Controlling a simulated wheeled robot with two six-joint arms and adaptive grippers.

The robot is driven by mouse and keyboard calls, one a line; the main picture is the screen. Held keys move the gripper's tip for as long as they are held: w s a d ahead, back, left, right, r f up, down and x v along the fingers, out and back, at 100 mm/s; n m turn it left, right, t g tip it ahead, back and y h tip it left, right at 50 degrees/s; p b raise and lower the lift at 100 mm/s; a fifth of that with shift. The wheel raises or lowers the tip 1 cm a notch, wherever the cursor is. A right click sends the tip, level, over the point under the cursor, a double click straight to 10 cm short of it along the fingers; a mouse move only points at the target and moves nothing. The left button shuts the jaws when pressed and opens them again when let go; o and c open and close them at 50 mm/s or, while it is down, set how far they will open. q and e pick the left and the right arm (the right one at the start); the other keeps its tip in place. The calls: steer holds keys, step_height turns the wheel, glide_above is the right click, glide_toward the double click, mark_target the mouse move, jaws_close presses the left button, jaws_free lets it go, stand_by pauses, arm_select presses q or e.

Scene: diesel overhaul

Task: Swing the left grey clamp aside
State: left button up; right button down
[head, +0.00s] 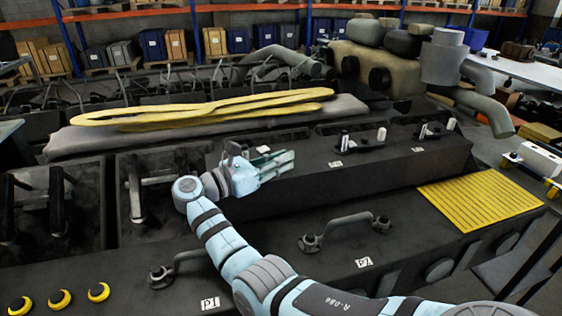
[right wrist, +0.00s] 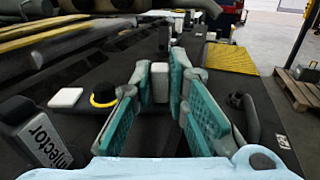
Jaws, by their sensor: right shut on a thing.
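My right gripper (head: 284,160) reaches in over the dark engine block, pointing right. In the right wrist view its teal fingers (right wrist: 160,84) are closed around a small grey upright piece, which looks like the left grey clamp (right wrist: 160,76). In the head view the fingers hide most of that piece. Other grey upright pieces with pale tops stand further right on the block, one pair nearer (head: 345,139) and one pair further off (head: 422,131). My left gripper is not in view.
A grey block marked "Injector" (right wrist: 42,142) and a yellow-rimmed black knob (right wrist: 103,96) sit left of my fingers. A curved handle (head: 345,227) rises from the front deck. A yellow grating (head: 478,203) lies at the right. Yellow gaskets (head: 200,108) lie behind.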

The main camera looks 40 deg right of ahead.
steer(key=shift+f, duration=0.1)
steer(key=c, duration=1.6)
jaws_free()
steer(key=shift+o, duration=0.2)
steer(key=a, duration=1.2)
